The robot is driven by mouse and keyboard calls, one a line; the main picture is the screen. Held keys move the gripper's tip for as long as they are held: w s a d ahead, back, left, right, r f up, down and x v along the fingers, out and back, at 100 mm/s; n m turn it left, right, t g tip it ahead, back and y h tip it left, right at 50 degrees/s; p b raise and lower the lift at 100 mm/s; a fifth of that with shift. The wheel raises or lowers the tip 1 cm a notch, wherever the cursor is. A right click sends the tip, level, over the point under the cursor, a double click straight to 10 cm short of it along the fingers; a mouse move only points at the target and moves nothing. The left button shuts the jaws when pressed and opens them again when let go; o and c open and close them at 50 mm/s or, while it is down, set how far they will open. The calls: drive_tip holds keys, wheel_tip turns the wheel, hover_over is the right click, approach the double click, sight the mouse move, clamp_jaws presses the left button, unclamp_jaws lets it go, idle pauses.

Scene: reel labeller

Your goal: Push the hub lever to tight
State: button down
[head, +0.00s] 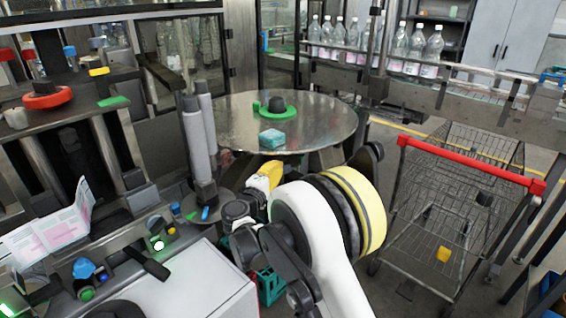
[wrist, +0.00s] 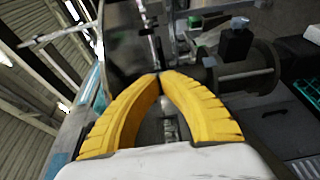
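My gripper (head: 262,178) shows in the head view as yellow fingers in front of the round metal table. In the wrist view the two yellow fingers (wrist: 160,76) come together at their tips, with nothing seen held between them. A dark spool-like part with a grey shaft (wrist: 245,70) lies just beyond and to the right of the tips. I cannot tell whether they touch. In the head view, a grey column (head: 198,135) on a round base, with small blue and green pieces by it, stands left of my gripper. I cannot pick out the hub lever with certainty.
The round metal table (head: 325,118) carries a green ring with a dark knob (head: 274,107) and a teal block (head: 272,139). A red-handled cart (head: 470,165) stands right. A white-topped cabinet (head: 190,285) with lit buttons is at front left. Bottles (head: 335,38) line the back.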

drive_tip(key=b+x, duration=0.2)
drive_tip(key=x, duration=0.7)
drive_tip(key=shift+d+f, duration=0.1)
drive_tip(key=shift+d, duration=0.1)
